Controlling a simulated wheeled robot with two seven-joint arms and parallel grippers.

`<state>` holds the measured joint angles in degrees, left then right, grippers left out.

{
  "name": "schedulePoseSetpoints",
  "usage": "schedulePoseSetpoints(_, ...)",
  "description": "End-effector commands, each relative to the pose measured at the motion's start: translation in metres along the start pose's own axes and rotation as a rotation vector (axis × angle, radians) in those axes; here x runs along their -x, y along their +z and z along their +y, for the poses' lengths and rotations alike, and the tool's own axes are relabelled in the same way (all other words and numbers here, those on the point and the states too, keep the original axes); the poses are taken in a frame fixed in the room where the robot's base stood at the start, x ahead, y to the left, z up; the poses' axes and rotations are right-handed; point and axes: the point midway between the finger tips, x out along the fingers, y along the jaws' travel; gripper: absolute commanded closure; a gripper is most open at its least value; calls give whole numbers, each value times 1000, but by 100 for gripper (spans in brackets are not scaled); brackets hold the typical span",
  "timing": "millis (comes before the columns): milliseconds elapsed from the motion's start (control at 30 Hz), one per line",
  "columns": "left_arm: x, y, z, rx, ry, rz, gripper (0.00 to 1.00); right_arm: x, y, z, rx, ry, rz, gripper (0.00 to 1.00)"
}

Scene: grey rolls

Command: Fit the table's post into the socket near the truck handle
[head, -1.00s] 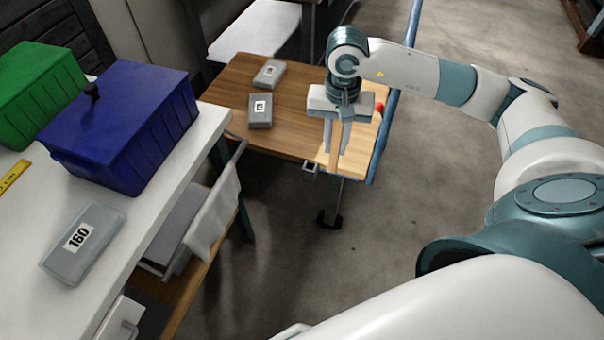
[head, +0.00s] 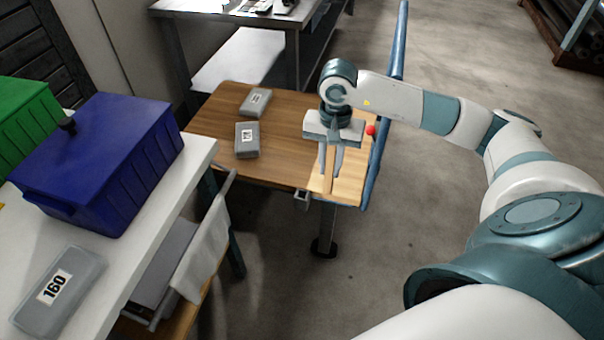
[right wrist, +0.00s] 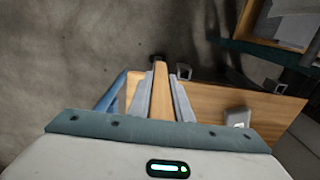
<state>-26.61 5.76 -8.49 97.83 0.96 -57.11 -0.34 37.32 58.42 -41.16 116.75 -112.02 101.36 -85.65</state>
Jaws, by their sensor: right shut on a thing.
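My right gripper (head: 328,172) points down over the right end of a brown wooden tabletop (head: 275,155). It is shut on a narrow light wooden bar (head: 329,180), which also shows between the fingers in the right wrist view (right wrist: 160,92). Whether the bar joins the paler wood (head: 348,186) below is unclear. A dark upright post (head: 326,225) stands below the front edge, with a black foot (head: 323,249) at the floor. A small grey bracket (head: 302,199) sits at that edge. A long blue bar (head: 384,120) runs along the right side. I cannot make out a socket. My left gripper is out of view.
Two grey labelled blocks (head: 257,102) (head: 247,140) lie on the tabletop. The floor (head: 430,60) at the right is clear.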

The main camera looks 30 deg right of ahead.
Motion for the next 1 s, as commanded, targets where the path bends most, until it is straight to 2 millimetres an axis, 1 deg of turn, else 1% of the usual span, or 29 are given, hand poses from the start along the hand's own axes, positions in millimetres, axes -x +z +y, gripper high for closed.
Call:
schedulePoseSetpoints(33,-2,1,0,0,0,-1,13,-4,-3,-8,-2,-1,-4,100)
schedulePoseSetpoints(300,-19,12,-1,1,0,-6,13,-34,-27,-53,-2,-2,-4,100)
schedulePoseSetpoints(500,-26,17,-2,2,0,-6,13,-51,-41,-78,-1,-1,-2,100)
schedulePoseSetpoints(700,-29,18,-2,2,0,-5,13,-58,-46,-85,0,0,-1,100)
schedulePoseSetpoints(1000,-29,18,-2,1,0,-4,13,-59,-46,-85,0,0,-1,100)
